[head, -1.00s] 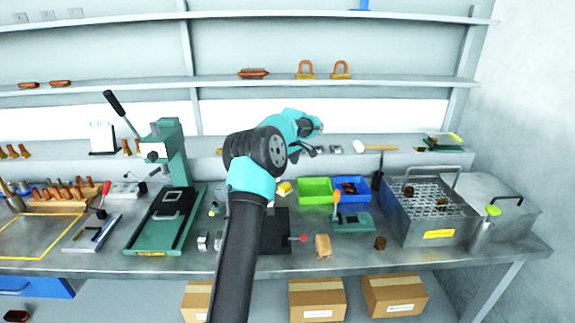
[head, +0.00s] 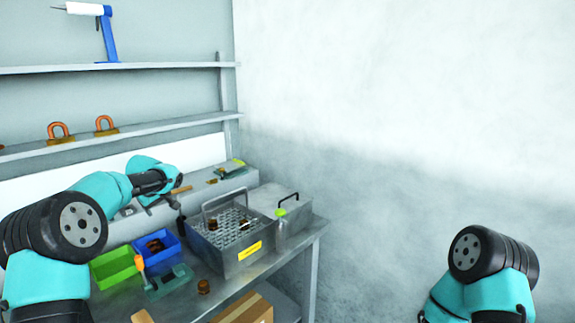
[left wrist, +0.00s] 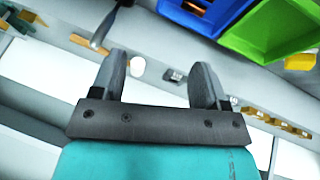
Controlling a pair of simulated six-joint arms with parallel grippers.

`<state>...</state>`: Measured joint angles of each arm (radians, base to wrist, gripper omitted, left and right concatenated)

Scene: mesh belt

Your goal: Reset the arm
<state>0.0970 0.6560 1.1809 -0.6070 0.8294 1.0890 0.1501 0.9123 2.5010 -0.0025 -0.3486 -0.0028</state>
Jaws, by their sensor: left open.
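My left arm comes in from the left in the head view, with its gripper (head: 150,203) over the back of the bench. The left wrist view shows the two fingers (left wrist: 160,66) apart with nothing between them. My right arm shows only as a bent joint at the lower right; its gripper is out of the frame.
A cardboard box (head: 245,312) is below. Space right of the bench is clear.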

